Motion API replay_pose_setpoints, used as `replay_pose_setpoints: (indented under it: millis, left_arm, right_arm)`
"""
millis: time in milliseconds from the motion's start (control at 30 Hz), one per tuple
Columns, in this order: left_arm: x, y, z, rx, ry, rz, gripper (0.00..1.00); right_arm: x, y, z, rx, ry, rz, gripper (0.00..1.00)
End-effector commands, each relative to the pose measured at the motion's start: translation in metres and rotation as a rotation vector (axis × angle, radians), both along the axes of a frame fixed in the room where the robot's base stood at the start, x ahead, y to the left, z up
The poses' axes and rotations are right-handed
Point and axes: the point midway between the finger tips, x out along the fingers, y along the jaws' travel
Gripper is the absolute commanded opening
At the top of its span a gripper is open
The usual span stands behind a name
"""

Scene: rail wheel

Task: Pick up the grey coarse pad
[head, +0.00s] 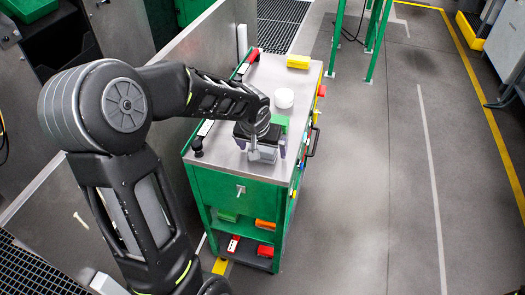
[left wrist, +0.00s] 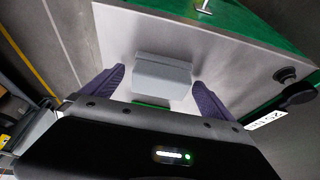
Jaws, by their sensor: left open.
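The grey coarse pad (left wrist: 162,77) is a small grey block lying on the grey top of the green cart. In the left wrist view it lies between and slightly beyond the two purple fingertips, with a gap on each side. My left gripper (left wrist: 160,84) is open and empty, reaching down over the cart top. In the head view my left gripper (head: 262,150) is over the near end of the cart, and the wrist hides much of what is under it. My right gripper is in neither view.
The cart top (head: 262,82) also holds a green block (head: 281,122) beside the gripper, a white round item (head: 284,98), a yellow block (head: 298,62) and a black knob (head: 197,146). A grey partition stands left of the cart.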

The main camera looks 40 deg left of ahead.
Motion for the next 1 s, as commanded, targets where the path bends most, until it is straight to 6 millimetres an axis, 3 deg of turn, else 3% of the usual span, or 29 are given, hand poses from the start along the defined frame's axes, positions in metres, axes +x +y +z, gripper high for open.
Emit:
replay_pose_setpoints:
  millis: [433,1000]
  left_arm:
    - [-0.0003,-0.0002,0.0002,0.000,0.001,0.000,0.97]
    - [-0.0003,-0.0002,0.0002,0.000,0.001,0.000,0.51]
  right_arm:
    - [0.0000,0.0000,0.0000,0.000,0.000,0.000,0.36]
    - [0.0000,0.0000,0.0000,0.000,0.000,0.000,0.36]
